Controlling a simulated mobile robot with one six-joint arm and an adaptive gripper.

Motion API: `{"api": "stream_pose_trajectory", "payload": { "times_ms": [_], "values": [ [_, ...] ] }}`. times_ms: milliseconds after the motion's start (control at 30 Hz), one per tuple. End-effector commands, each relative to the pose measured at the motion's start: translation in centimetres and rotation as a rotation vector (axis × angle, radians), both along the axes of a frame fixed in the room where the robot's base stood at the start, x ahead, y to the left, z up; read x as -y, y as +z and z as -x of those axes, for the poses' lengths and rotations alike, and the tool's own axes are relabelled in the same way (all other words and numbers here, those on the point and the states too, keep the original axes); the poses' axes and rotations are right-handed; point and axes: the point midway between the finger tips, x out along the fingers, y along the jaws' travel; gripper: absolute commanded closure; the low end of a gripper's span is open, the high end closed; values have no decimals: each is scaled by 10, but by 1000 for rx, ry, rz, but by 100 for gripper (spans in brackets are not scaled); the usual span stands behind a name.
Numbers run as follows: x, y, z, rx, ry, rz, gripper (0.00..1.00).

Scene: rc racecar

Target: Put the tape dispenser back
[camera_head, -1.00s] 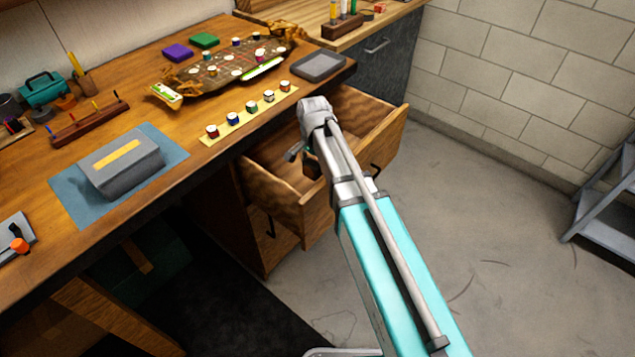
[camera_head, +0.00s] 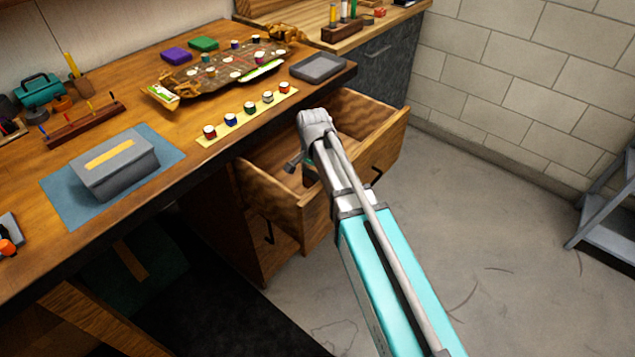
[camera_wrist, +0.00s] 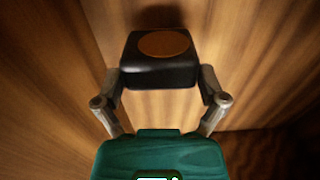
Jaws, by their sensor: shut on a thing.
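A black block with a round brown top, which I take to be the tape dispenser (camera_wrist: 160,72), sits between the two fingers of my gripper (camera_wrist: 164,82) in the wrist view. My gripper is shut on it, one finger on each side. In the head view my gripper (camera_head: 309,172) hangs down into the open wooden drawer (camera_head: 283,203), mostly hidden behind my arm, and the dispenser cannot be made out. Wood surrounds the dispenser in the wrist view. I cannot tell whether it touches the drawer floor.
The desk edge (camera_head: 205,172) overhangs the drawer's left side. A grey tray (camera_head: 319,67), a strip with small pots (camera_head: 248,107) and a grey box (camera_head: 115,168) on a blue mat (camera_head: 62,198) stand on the desk. A grey step stool (camera_head: 607,215) is at the right.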

Motion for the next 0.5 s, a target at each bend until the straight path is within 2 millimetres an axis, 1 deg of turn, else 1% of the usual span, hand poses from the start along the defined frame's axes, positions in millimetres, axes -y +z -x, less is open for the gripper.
{"api": "stream_pose_trajectory", "payload": {
  "times_ms": [33,200,333,500],
  "values": [
    [0,-8,0,0,0,0,48],
    [0,-22,0,0,0,0,48],
    [0,-28,0,0,0,0,48],
    [0,-28,0,0,0,0,48]
  ]
}}
